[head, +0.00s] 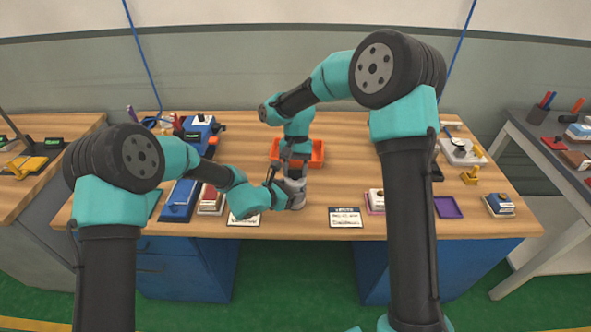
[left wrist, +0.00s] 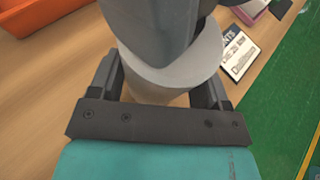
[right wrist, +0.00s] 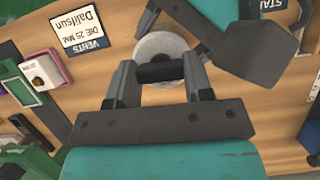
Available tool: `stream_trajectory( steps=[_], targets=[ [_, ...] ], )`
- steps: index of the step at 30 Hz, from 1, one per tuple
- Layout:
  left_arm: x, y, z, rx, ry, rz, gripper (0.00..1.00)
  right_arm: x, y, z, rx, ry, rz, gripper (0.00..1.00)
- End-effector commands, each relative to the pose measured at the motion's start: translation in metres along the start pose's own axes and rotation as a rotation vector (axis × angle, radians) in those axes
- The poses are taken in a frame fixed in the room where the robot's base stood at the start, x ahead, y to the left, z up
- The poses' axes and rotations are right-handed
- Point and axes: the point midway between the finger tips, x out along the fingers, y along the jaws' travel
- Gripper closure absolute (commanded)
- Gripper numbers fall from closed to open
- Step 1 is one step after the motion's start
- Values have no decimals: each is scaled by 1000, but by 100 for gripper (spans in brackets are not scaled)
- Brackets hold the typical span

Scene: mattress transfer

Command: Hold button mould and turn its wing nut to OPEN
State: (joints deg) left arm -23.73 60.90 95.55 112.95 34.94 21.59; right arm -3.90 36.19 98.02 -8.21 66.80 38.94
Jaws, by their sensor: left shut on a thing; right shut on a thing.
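The button mould (head: 295,192) is a pale grey round body standing on the wooden table near its front edge. My left gripper (head: 279,193) is shut on its side from the left; in the left wrist view the mould (left wrist: 185,72) sits between the two fingers. My right gripper (head: 293,168) comes down from above and is shut on the wing nut. In the right wrist view the wing nut (right wrist: 160,72) is a dark bar between the fingers, over the mould's round grey top (right wrist: 160,44). Any OPEN marking is hidden or too small to read.
An orange tray (head: 317,153) lies just behind the mould. White printed cards (head: 346,217) lie along the front edge. A blue-and-white device (head: 180,195) stands left; a purple tray (head: 448,207) and a yellow stamp-like item (head: 470,175) lie right. My left gripper (right wrist: 215,35) is close beside the right one.

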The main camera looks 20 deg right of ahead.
Motion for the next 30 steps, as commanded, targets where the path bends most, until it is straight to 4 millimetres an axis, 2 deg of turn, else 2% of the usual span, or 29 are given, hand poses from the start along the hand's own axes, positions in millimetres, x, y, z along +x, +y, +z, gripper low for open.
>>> stream_trajectory(
  steps=[12,13,20,30],
  targets=[
    [0,0,1,2,-3,-1,75,0,0,0,-8,1,3,77],
    [0,0,1,2,-3,-1,75,0,0,0,-8,1,3,51],
    [0,0,1,1,-3,0,75,0,0,0,-7,1,3,29],
    [0,0,1,1,-3,0,75,-3,0,0,-6,1,2,28]
  ],
)
